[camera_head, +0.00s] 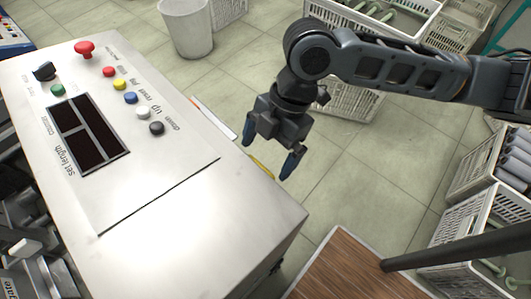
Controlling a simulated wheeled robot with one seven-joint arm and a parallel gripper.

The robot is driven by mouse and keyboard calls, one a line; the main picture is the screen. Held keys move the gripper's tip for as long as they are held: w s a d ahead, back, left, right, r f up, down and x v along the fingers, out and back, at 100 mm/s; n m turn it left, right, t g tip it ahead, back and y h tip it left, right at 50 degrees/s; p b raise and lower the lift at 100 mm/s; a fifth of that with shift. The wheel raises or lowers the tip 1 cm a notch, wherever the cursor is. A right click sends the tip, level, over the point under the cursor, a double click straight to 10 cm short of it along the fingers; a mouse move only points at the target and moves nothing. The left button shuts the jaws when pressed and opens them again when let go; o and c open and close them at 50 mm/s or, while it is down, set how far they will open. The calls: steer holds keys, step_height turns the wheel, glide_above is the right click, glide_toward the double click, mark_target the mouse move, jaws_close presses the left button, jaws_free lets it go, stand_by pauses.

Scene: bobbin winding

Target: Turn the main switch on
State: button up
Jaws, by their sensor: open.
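The metal control cabinet (185,235) fills the left of the head view. A black rotary knob (44,71) sits near its far left corner and looks like the main switch; its label is too small to read. A red mushroom button (85,49) stands to its right, and a green button (57,90) is just below it. My gripper (268,146) is open and empty, its two blue-tipped fingers pointing down beside the cabinet's right edge. It is well to the right of the knob and apart from it.
Red, yellow (119,84), blue, white and black buttons line the panel beside a dark display (88,134). A white bin (187,28) stands behind. White crates (375,18) are at the back and right. A wooden board (345,268) is at the bottom. Tiled floor is open between.

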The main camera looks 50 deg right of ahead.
steer(key=shift+x, duration=1)
steer(key=c, duration=0.8)
steer(key=shift+c, duration=0.2)
